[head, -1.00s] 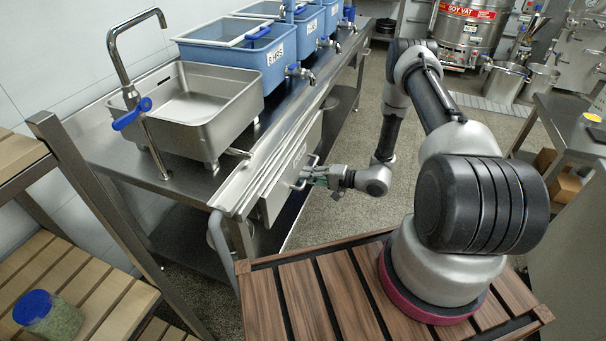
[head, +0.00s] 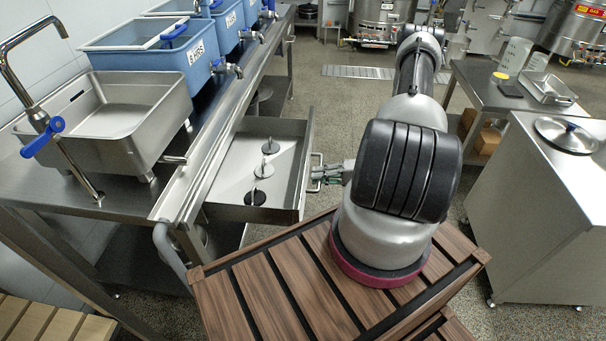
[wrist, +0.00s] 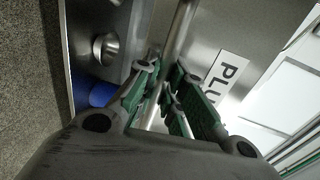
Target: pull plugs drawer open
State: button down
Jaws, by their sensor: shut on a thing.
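The plugs drawer (head: 225,212) stands pulled out from under the steel bench in the head view. Several plugs (head: 269,146) lie inside it, light grey ones and a black one (head: 255,197). Its bar handle (head: 317,172) is on the drawer's right face. My gripper (head: 322,173) is at this handle, shut on it. In the wrist view, the green-padded fingers of my gripper (wrist: 164,88) are around the handle bar (wrist: 180,35), beside the drawer front with a label reading "PLU" (wrist: 230,70). The rest of the label is hidden.
A steel sink (head: 120,120) and blue vats (head: 160,60) stand on the bench (head: 60,190) at left. A steel cabinet with a lidded top (head: 535,220) stands at right. Open floor (head: 330,110) lies beyond the drawer.

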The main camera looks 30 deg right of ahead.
jog(key=shift+f+v, duration=0.25)
jog(key=shift+v, duration=0.85)
jog(key=c, duration=1.5)
grip_release()
jog(key=v, duration=1.2)
